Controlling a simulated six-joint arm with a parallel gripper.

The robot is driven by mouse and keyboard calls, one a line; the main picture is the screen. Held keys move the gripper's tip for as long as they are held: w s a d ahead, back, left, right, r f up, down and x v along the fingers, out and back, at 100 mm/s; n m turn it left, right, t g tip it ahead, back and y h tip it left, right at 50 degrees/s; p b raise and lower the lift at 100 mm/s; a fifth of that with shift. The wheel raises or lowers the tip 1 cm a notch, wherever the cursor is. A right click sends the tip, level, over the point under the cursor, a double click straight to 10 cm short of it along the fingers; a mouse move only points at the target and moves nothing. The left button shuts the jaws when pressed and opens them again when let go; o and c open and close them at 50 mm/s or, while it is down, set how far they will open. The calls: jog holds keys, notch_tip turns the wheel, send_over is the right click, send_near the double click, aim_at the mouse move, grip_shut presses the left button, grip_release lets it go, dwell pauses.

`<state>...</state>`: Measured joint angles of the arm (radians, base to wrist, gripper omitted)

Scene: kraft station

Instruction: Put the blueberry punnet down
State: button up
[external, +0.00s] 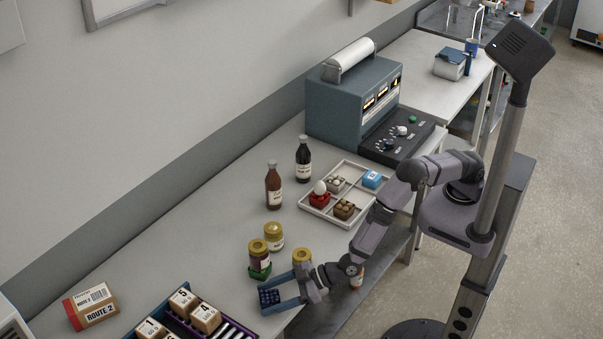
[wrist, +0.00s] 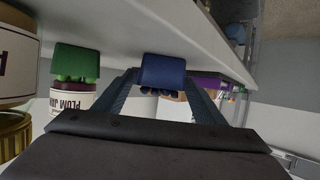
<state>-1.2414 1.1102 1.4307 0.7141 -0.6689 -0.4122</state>
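The blueberry punnet (external: 268,297) is a small blue tub with dark berries, near the table's front edge in the external view. My gripper (external: 283,296) has a finger along each side of it and appears shut on it. In the wrist view, which shows the scene upside down, the blue punnet (wrist: 163,71) sits between the fingertips with berries showing. The punnet looks level. I cannot tell whether its base touches the table or hangs just above it.
A jar on a green punnet (external: 259,262) and yellow-lidded jars (external: 273,236) stand behind my gripper. A purple and blue crate (external: 200,322) with several boxes lies to the left. A white divided tray (external: 325,210) holds several small punnets.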

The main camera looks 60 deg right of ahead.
jog(key=shift+r, duration=0.2)
jog(key=b+v, duration=0.2)
jog(key=v, duration=1)
dwell(0.6)
